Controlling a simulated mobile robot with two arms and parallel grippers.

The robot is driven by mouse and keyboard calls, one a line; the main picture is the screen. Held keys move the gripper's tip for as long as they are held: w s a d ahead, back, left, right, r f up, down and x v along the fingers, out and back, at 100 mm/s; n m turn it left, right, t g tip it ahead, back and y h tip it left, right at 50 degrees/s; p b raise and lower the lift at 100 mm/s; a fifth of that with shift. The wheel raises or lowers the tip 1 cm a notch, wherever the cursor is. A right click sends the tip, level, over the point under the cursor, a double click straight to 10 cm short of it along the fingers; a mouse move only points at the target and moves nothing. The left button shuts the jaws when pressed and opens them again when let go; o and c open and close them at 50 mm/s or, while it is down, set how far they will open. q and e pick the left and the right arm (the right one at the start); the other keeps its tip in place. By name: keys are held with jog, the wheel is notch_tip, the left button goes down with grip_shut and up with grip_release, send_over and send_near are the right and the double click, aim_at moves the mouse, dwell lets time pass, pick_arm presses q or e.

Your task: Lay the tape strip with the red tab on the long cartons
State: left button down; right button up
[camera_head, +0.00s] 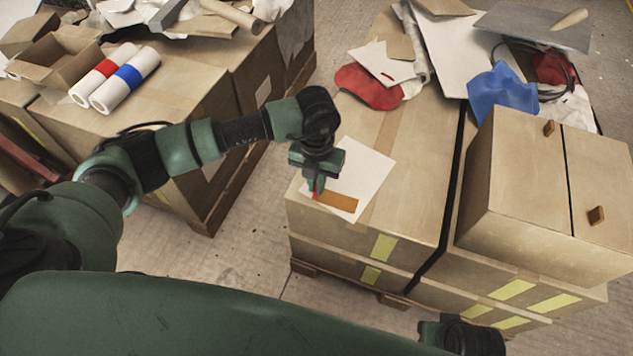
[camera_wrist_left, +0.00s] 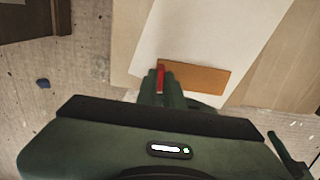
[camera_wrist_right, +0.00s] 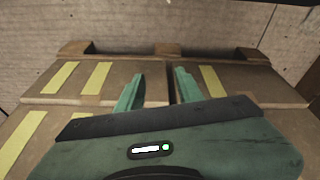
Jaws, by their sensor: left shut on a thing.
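The orange-brown tape strip (camera_head: 337,201) is at the near left end of the long cartons (camera_head: 405,190), over a white sheet. It also shows in the left wrist view (camera_wrist_left: 198,78). Its red tab (camera_wrist_left: 161,76) is at the strip's left end, between the fingers of my left gripper (camera_head: 317,188), which is shut on it. I cannot tell whether the strip touches the sheet or hangs just above it. My right gripper (camera_wrist_right: 158,90) is open and empty in the right wrist view, above cartons with yellow labels.
The white sheet (camera_head: 368,170) lies on the carton top. A red cap-like item (camera_head: 367,88), a blue cloth (camera_head: 502,88) and sheets lie farther back. A tall carton (camera_head: 520,195) stands at the right. Rolls with red and blue bands (camera_head: 125,82) lie on the left stack, across a floor gap.

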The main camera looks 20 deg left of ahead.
pick_arm(q)
jog(key=c, duration=1.5)
grip_release()
jog(key=shift+c, duration=0.2)
pick_arm(e)
jog(key=shift+r, duration=0.1)
